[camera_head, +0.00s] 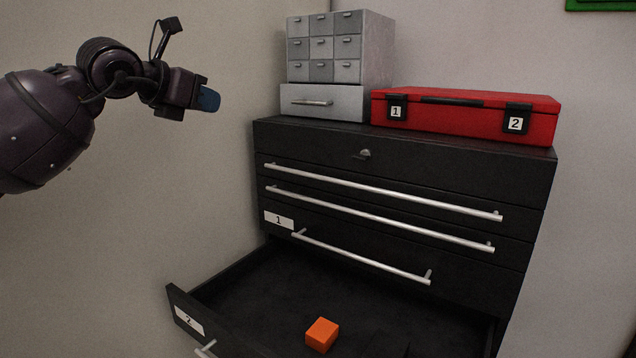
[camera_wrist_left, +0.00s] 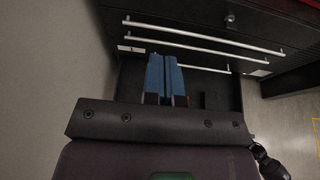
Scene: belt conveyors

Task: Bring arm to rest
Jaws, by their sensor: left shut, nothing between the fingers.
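My left gripper (camera_head: 208,99) is raised at the upper left in the head view, in front of the bare wall and left of the grey drawer unit. Its blue fingers are shut with nothing between them; they also show in the left wrist view (camera_wrist_left: 166,78). It touches nothing. My right gripper is in neither view.
A black cabinet (camera_head: 310,152) has its lower drawer, labelled 2 (camera_head: 188,320), pulled open. An orange block (camera_head: 322,334) lies inside it. A grey small-drawer unit (camera_head: 378,50) and a red case (camera_head: 450,122) stand on top. The space around my left gripper is free.

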